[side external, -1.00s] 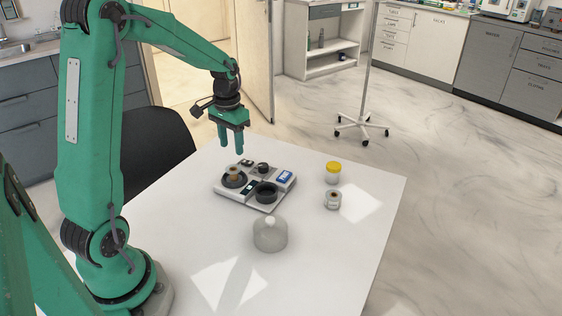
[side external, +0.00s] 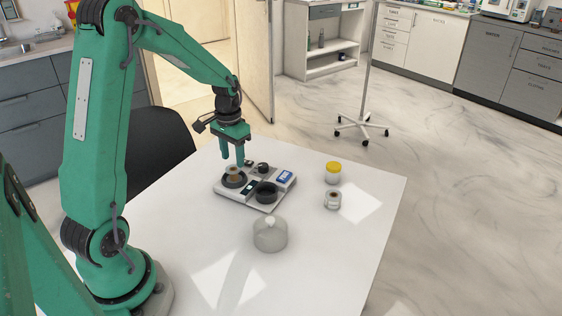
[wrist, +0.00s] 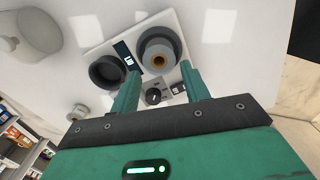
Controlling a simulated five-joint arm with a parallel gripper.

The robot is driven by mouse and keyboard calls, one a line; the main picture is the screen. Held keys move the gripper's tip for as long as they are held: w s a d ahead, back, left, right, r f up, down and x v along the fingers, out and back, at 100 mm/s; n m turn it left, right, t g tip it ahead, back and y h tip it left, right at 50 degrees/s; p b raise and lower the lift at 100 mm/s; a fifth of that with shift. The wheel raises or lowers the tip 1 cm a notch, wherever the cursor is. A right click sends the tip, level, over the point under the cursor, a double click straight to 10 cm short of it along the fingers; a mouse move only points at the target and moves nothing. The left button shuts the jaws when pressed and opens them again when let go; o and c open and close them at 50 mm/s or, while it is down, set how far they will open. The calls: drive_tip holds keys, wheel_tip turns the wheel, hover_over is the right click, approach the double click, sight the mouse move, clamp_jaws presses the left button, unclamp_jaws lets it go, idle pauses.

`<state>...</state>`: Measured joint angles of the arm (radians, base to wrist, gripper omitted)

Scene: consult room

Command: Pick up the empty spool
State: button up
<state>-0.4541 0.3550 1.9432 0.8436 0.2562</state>
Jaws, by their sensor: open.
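A small tan-brown spool-like piece (side external: 233,170) stands upright in the left dark round well of a white and grey device (side external: 221,195). In the wrist view this piece (wrist: 148,51) is a grey ring with an orange-brown centre. I take it for the empty spool, but cannot be sure. My gripper (side external: 233,160) points down just above it, fingers apart and nothing held. In the wrist view my gripper (wrist: 158,68) has its fingertips on either side of the piece's near edge. Whether they touch it cannot be told.
The device also has an empty dark well (side external: 266,192), a knob (side external: 262,167) and a blue label (side external: 285,177). To its right stand a yellow-lidded jar (side external: 333,171) and a small grey-white round piece (side external: 332,202). The table's (side external: 345,260) front right is clear.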

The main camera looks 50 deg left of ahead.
sight(234, 169)
drive_tip(key=shift+f, duration=1.85)
drive_tip(key=c, duration=0.6)
drive_tip(key=shift+r, duration=0.15)
drive_tip(key=shift+r, duration=0.55)
drive_tip(key=r, duration=0.1)
drive_tip(key=d+r, duration=0.1)
drive_tip(key=r, duration=0.1)
drive_tip(key=shift+r, duration=0.1)
drive_tip(key=d+r, duration=0.2)
drive_tip(key=d, duration=0.1)
drive_tip(key=d+r, duration=0.2)
drive_tip(key=d, duration=0.2)
drive_tip(key=s+d+r, duration=0.1)
drive_tip(key=d+r, duration=0.1)
drive_tip(key=d, duration=0.1)
drive_tip(key=shift+d+r, duration=0.2)
drive_tip(key=shift+d, duration=0.2)
